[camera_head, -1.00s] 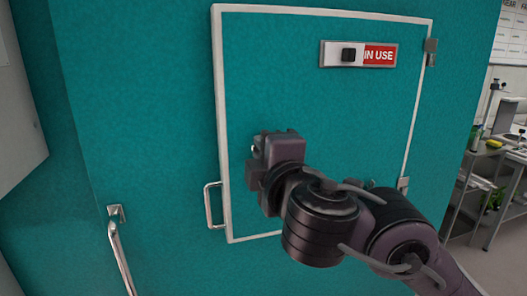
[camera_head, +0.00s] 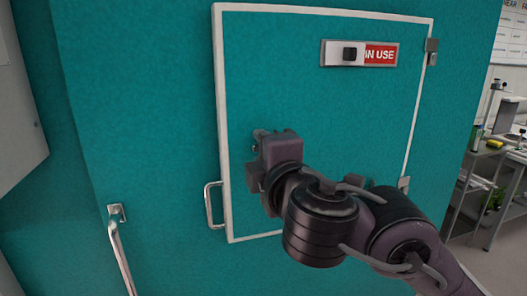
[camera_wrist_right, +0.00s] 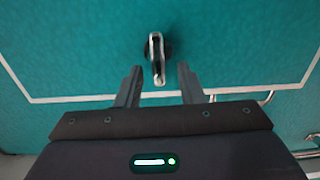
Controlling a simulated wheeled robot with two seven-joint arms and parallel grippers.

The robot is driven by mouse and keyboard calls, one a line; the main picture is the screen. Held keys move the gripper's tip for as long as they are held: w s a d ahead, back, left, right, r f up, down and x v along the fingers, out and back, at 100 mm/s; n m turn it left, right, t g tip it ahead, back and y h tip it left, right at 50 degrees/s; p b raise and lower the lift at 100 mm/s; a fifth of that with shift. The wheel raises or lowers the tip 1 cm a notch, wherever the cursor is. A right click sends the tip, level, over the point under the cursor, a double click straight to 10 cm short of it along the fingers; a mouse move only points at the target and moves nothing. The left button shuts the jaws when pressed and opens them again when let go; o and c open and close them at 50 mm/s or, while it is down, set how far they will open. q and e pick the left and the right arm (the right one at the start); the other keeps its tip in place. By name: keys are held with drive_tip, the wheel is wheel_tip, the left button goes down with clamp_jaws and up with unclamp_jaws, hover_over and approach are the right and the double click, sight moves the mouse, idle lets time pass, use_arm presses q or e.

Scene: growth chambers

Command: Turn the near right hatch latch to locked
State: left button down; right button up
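The latch (camera_wrist_right: 157,58) is a small metal turn-piece on a dark round base, set on the teal hatch. In the right wrist view it stands roughly upright, its lower end tilted slightly right. My right gripper (camera_wrist_right: 160,67) is open, with one finger on each side of the latch's lower end and gaps on both sides. In the head view my right gripper (camera_head: 262,142) is in front of the left part of the white-framed hatch (camera_head: 330,110) and mostly hides the latch. My left gripper is not in view.
A metal pull handle (camera_head: 211,205) is at the hatch's left edge. A long bar handle (camera_head: 118,245) is lower left. A sliding sign (camera_head: 380,55) reading "IN USE" is at the top right. A shelf (camera_head: 478,185) with items stands to the right.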

drive_tip(key=p+v, duration=0.2)
drive_tip(key=v, duration=0.6)
drive_tip(key=shift+w, duration=0.1)
